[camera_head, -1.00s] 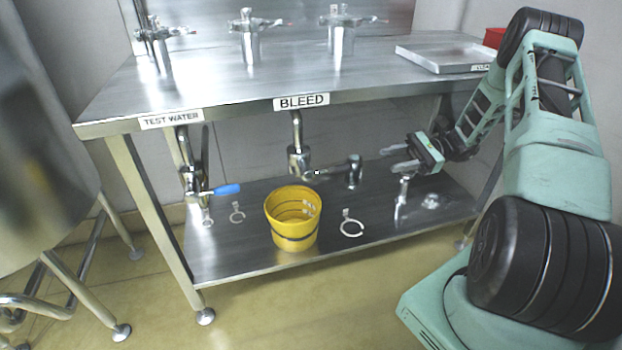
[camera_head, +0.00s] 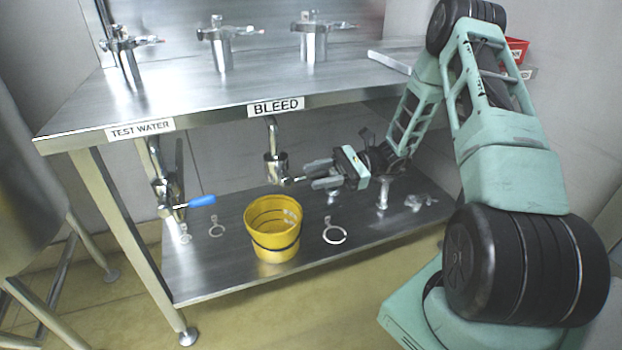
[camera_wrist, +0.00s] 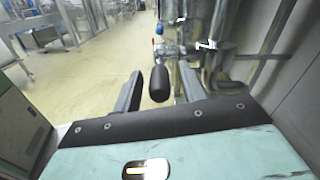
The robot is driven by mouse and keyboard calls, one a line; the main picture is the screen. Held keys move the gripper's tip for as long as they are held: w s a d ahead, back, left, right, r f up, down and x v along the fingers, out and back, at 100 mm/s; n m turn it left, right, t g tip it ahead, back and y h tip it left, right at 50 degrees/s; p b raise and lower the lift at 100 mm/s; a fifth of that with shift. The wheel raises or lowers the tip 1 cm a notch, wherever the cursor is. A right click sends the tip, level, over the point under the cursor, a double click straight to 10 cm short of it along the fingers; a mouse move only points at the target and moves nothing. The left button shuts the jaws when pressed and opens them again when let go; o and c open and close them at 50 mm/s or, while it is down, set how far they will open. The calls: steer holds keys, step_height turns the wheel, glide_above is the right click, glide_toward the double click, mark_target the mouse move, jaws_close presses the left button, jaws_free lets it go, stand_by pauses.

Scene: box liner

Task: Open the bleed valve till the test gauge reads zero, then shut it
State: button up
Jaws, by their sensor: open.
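The bleed valve (camera_head: 276,168) hangs from a pipe under the table edge, below the BLEED label (camera_head: 276,107). Its lever points right towards my gripper (camera_head: 319,174), which partly hides it. My gripper is open, its fingers pointing left at the valve. In the wrist view a dark rounded grip (camera_wrist: 159,84) shows between my open fingers (camera_wrist: 158,92), with gaps on both sides. I cannot tell a test gauge or its reading in any view.
A yellow bucket (camera_head: 272,240) stands on the lower shelf (camera_head: 210,275), beneath the bleed valve. The TEST WATER valve with a blue handle (camera_head: 201,201) is at the left. Metal rings lie on the shelf. Several metal fittings stand on the tabletop (camera_head: 180,88).

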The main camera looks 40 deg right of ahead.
steer(key=shift+x, duration=1.15)
